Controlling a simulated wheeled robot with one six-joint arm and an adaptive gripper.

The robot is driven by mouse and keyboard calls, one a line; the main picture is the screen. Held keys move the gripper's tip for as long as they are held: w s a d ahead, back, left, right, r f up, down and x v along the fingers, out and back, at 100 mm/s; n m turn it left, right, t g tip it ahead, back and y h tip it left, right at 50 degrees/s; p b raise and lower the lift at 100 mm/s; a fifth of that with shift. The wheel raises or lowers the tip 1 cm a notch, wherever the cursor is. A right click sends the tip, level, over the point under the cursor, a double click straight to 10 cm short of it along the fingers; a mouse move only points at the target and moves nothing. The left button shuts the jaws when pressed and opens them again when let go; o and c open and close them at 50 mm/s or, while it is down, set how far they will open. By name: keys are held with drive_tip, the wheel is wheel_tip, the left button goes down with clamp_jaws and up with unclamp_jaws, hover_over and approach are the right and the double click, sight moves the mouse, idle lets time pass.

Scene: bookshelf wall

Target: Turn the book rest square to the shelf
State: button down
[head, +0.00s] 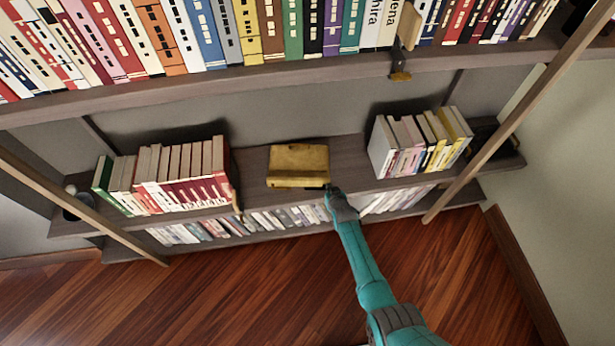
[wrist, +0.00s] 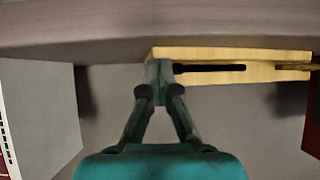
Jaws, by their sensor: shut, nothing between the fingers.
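The book rest (head: 298,165) is a yellow wooden piece on the middle shelf, in the gap between two groups of books. Its front edge looks slightly turned from the shelf's front edge in the head view. My gripper (head: 329,188) is at its front right corner, shut and empty. In the wrist view the shut fingertips (wrist: 158,75) overlap one end of the pale wooden rest (wrist: 275,72), next to a dark slot in it. I cannot tell whether they touch it.
A row of books (head: 165,175) stands left of the rest, and another group (head: 420,140) stands right of it. The middle shelf (head: 250,185) is bare around the rest. Slanted wooden posts (head: 510,120) flank the unit.

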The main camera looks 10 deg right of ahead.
sight(328, 179)
drive_tip(key=shift+w, duration=2.55)
idle(0.6)
drive_tip(key=shift+w, duration=0.15)
drive_tip(key=shift+s, duration=2.05)
